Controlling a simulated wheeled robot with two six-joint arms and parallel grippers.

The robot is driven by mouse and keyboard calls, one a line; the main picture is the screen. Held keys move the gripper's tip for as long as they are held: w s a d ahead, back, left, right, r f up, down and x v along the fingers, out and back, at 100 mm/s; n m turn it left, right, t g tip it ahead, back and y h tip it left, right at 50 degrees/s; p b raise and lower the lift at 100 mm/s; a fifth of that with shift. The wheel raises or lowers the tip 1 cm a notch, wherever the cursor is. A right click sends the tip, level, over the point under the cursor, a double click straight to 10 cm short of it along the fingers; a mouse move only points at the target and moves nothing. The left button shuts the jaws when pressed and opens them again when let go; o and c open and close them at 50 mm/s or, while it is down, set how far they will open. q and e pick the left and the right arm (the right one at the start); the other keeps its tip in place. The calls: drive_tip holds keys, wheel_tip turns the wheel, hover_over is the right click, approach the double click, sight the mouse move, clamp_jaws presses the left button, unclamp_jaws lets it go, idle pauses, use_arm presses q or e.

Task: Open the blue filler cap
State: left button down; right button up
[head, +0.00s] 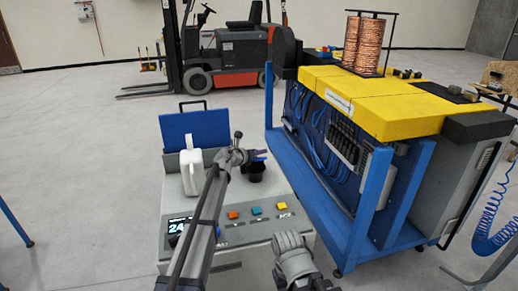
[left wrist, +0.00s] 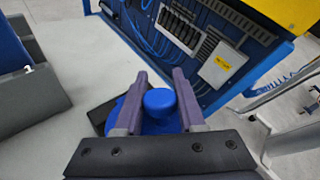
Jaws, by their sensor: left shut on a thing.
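The blue filler cap (left wrist: 160,103) has a round knob and sits between the two fingers of my left gripper (left wrist: 159,100) in the left wrist view. The fingers are shut on the knob from both sides. A wider blue part shows below the knob, partly hidden by the fingers. In the head view my left gripper (head: 257,156) is over a dark round filler neck (head: 257,173) on top of the grey machine (head: 240,193); a little blue shows there. A grey part of my right arm is at the bottom, but no right fingers show.
A white jug (head: 193,173) stands left of my left gripper, in front of a blue raised panel (head: 194,129). Coloured buttons (head: 256,211) and a lit display (head: 177,226) are at the machine's front. A blue-framed bench with yellow covers (head: 387,105) stands close on the right.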

use_arm(q)
drive_tip(key=shift+w+a+r+n+g+p, duration=0.2)
drive_tip(key=shift+w+n+g+p, duration=0.1)
drive_tip(key=shift+g+p, duration=0.25)
drive_tip(key=c, duration=0.5)
unclamp_jaws()
drive_tip(key=shift+d, duration=0.1)
drive_tip(key=p+v, duration=0.3)
drive_tip(key=v, duration=0.4)
drive_tip(key=shift+s+r, duration=0.1)
drive_tip(key=shift+s, duration=0.1)
drive_tip(key=shift+s+r, duration=0.1)
drive_tip(key=shift+s, duration=0.1)
